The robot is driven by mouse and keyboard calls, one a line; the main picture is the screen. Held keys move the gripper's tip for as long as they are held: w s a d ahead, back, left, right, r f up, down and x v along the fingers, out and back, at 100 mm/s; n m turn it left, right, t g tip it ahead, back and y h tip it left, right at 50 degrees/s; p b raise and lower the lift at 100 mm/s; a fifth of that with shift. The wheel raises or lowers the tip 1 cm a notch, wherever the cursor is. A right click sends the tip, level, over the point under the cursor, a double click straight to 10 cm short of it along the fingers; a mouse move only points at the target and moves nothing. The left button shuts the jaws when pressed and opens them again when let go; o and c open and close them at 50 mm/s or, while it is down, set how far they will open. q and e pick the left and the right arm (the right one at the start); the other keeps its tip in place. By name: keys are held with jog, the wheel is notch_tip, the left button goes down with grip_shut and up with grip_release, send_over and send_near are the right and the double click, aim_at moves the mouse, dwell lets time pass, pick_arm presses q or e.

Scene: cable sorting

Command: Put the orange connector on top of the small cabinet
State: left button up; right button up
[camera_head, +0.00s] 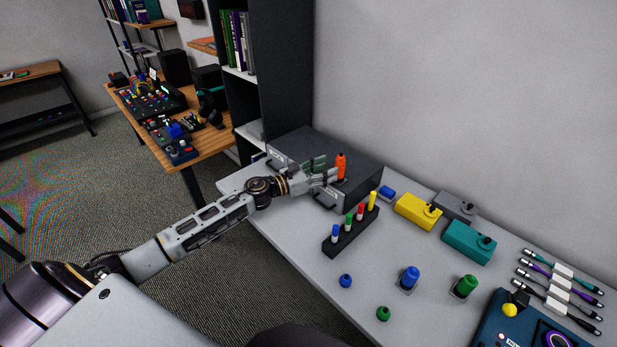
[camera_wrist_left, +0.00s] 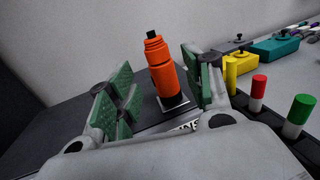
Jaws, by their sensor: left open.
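The orange connector (camera_head: 341,166) stands upright on top of the small dark cabinet (camera_head: 292,142), near its front right part. It also shows in the left wrist view (camera_wrist_left: 164,68), where its black tip points up and its base sits on a small light plate. My left gripper (camera_head: 328,172) is open right at the connector. In the left wrist view its green-padded fingers (camera_wrist_left: 160,86) stand on either side of the connector, with gaps visible at both sides. My right gripper is not in view.
A black rack (camera_head: 350,232) with several coloured pegs stands in front of the cabinet. Yellow (camera_head: 416,211) and teal (camera_head: 468,242) boxes stand along the wall. Blue (camera_head: 410,277) and green (camera_head: 466,286) connectors stand nearer. A dark shelf (camera_head: 283,80) rises behind the cabinet.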

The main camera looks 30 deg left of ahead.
pick_arm(q)
jog(key=b+v, duration=0.1)
jog(key=v, duration=0.4)
jog(key=shift+s+a, duration=0.2)
jog(key=shift+s, duration=0.1)
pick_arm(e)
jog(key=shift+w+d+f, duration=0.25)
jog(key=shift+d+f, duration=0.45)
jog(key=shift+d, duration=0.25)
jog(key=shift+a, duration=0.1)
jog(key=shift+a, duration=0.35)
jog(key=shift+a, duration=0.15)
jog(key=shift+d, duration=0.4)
